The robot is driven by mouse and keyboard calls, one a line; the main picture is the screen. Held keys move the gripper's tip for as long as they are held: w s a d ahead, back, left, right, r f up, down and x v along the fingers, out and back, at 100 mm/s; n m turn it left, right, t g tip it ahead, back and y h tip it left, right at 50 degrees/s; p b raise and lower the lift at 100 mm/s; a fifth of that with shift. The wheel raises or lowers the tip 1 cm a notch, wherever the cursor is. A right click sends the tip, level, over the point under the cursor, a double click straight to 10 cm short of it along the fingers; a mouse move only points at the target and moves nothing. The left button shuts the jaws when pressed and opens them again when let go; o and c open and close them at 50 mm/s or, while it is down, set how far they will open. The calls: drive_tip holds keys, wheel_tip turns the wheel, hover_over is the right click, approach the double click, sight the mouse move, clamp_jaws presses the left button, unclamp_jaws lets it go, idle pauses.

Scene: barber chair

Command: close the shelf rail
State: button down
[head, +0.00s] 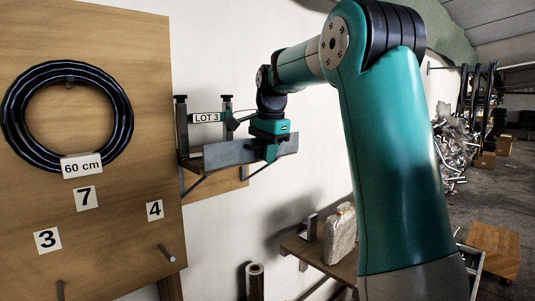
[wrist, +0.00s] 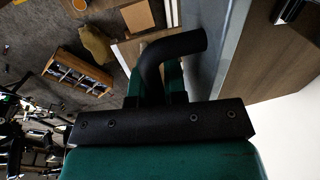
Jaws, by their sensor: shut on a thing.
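The shelf rail (head: 228,153) is a flat grey bar along the front of a small wall shelf marked LOT 3 in the head view. It reaches right past my gripper. My gripper (head: 270,146) is at the right part of the rail. In the wrist view the rail is a grey strip (wrist: 211,60) beside the brown shelf board (wrist: 262,65). A black bent handle (wrist: 180,46) comes off it, and the green fingers of my gripper (wrist: 157,77) are shut on the handle. The far side of the grip is hidden. I cannot tell how the rail's left end is joined.
Two black-capped posts (head: 182,125) hold the LOT 3 label (head: 207,118). A wooden board with a black hose coil (head: 20,105) stands left.

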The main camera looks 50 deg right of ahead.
idle(0.3)
drive_tip(key=c, duration=1.4)
unclamp_jaws()
drive_tip(key=shift+f, duration=0.1)
drive_tip(key=shift+c, duration=0.2)
wheel_tip(320, 180, up, 8)
drive_tip(key=s, duration=0.1)
drive_tip(key=shift+a+f, duration=0.2)
drive_tip(key=shift+f, duration=0.05)
drive_tip(key=shift+s, duration=0.1)
